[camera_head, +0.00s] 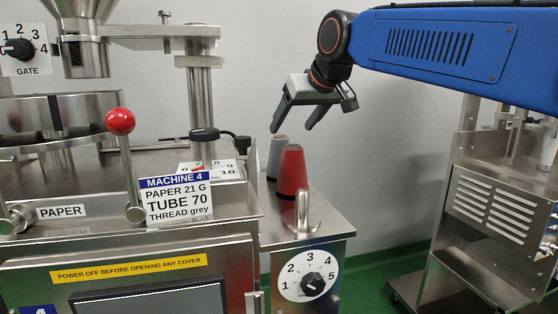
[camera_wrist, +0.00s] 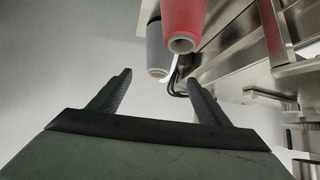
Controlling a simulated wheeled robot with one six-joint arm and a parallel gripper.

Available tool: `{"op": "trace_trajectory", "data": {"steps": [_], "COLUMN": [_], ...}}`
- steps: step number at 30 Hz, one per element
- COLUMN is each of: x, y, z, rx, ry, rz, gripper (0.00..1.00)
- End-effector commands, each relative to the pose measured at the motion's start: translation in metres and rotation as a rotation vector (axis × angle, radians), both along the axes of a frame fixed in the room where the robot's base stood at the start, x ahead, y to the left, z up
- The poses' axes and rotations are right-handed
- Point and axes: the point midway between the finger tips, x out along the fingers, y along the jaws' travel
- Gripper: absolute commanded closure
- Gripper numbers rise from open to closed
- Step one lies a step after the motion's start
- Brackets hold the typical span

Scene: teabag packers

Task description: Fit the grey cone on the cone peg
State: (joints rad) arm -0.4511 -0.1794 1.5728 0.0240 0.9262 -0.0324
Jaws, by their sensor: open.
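The grey cone (camera_head: 276,154) stands upright on the steel side surface of the machine, behind and slightly left of a red cone (camera_head: 292,172), which hides part of it. In the wrist view the grey cone (camera_wrist: 157,52) shows beyond the fingers, next to the red cone (camera_wrist: 184,24). My gripper (camera_head: 292,129) is open and empty, above and slightly right of the grey cone in the head view. It also shows in the wrist view (camera_wrist: 161,80), with a clear gap between its fingers.
A red-knobbed lever (camera_head: 121,122) and the Machine 4 sign (camera_head: 178,202) are to the left. A steel cabinet (camera_head: 495,205) stands at right. Open space lies between it and the machine.

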Motion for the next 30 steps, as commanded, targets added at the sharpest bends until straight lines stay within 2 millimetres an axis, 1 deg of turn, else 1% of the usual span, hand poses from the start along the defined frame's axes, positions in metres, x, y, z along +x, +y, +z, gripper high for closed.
{"op": "trace_trajectory", "data": {"steps": [3,15,18,26,30], "x": [0.014,0.058,0.064,0.072,0.083], "y": [0.007,0.029,0.032,0.036,0.04], "z": [-0.017,-0.062,-0.068,-0.077,-0.088], "rx": [-0.002,-0.001,-0.001,-0.002,-0.001], "ry": [0.004,0.004,0.002,0.004,0.003], "rz": [0.0,-0.001,-0.001,-0.001,-0.001], "gripper": [0.29,0.29,0.29,0.29,0.29]}}
